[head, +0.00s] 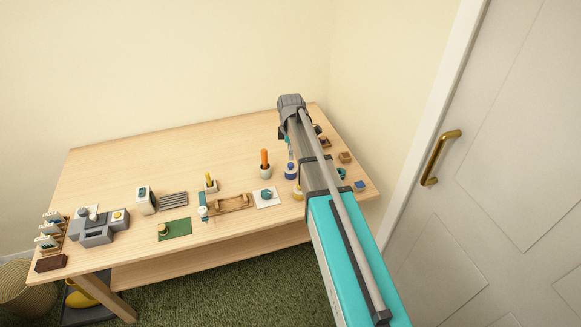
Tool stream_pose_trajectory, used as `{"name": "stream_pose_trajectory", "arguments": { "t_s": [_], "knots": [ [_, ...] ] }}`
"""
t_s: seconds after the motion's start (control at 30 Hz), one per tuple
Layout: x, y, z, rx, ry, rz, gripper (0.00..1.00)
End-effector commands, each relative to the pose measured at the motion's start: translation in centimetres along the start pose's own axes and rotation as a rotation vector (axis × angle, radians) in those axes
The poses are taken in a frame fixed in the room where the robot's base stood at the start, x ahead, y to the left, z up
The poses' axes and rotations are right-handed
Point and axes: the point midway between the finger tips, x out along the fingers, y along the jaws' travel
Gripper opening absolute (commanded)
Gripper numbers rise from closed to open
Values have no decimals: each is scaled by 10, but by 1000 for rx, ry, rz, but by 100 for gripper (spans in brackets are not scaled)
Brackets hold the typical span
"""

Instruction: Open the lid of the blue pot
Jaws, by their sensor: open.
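I cannot tell for certain which thing is the blue pot. A small teal-blue round thing (341,173) stands on the right part of the table, just right of my arm and partly covered by it. Another teal round piece (267,194) sits on a white square plate left of my arm. A blue-topped thing (290,168) stands close against the arm's left side. My gripper (282,133) hangs over the table's right part, mostly hidden behind my arm. It is open, but its fingertips and any contact are hidden.
The wooden table (130,165) has a wide clear area at the back left. An orange-topped white holder (265,165), a wooden cradle (233,203), a green mat (178,229) and a grey machine (98,228) line the front. Small blocks (345,157) lie right. A door (500,170) stands right.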

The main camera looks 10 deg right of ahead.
Motion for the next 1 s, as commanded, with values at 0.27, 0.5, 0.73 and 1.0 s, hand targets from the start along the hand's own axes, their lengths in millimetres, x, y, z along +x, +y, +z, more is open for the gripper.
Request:
{"name": "stream_pose_trajectory", "arguments": {
  "t_s": [0.27,0.5,0.73,1.0],
  "knots": [
    [25,0,0,0,0,0,67],
    [43,0,0,0,0,0,67],
    [54,0,0,0,0,0,67],
    [57,0,0,0,0,0,67]
  ]
}}
